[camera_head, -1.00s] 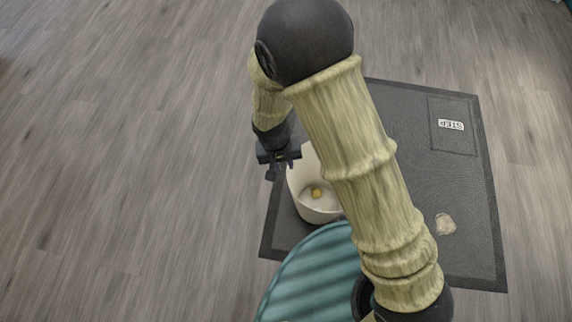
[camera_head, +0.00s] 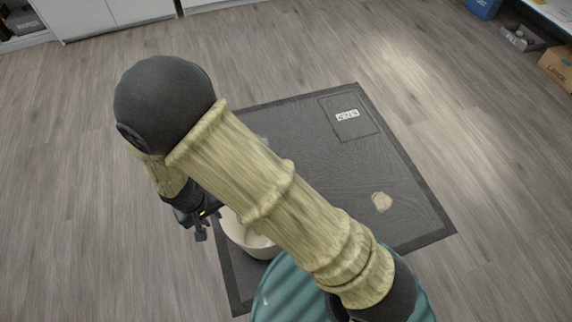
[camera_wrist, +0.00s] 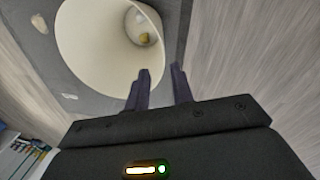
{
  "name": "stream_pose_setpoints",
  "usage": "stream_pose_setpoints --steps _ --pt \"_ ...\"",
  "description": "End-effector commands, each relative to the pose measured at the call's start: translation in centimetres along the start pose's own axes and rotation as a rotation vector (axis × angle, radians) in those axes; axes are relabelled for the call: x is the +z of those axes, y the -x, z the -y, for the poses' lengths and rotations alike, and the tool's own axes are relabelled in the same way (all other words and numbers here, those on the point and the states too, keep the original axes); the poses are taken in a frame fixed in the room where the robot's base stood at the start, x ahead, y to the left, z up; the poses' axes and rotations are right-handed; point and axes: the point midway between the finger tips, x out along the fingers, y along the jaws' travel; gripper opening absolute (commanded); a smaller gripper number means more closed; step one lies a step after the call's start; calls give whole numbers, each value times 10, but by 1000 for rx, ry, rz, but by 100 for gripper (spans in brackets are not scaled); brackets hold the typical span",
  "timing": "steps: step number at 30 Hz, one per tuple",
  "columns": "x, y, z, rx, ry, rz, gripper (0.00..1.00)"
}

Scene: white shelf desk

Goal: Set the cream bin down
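The cream bin (camera_head: 240,238) is low and left of centre in the head view, partly behind my forearm, over the dark mat's left edge. In the wrist view the bin (camera_wrist: 95,45) opens toward the camera, and a small yellowish item (camera_wrist: 145,38) lies at its bottom. My gripper (camera_head: 206,226) is at the bin's left rim. In the wrist view my gripper (camera_wrist: 160,82) has one finger inside the rim and one outside, shut on the wall. The contact itself is small and hard to see. The bin's underside is hidden.
The dark mat (camera_head: 335,185) lies on the wood floor with a printed label (camera_head: 347,115) and a beige patch (camera_head: 381,202). White cabinets (camera_head: 115,12) stand at the far left. A grey crate (camera_head: 522,38) and a cardboard box (camera_head: 557,65) are at the far right.

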Motion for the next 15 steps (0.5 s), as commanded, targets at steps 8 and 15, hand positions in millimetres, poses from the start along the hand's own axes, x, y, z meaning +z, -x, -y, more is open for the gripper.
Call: stream_pose_setpoints --steps 8,15 --pt "-10 26 -52 -31 -77 -12 24" --pt "-2 72 -159 -80 -222 -53 24"
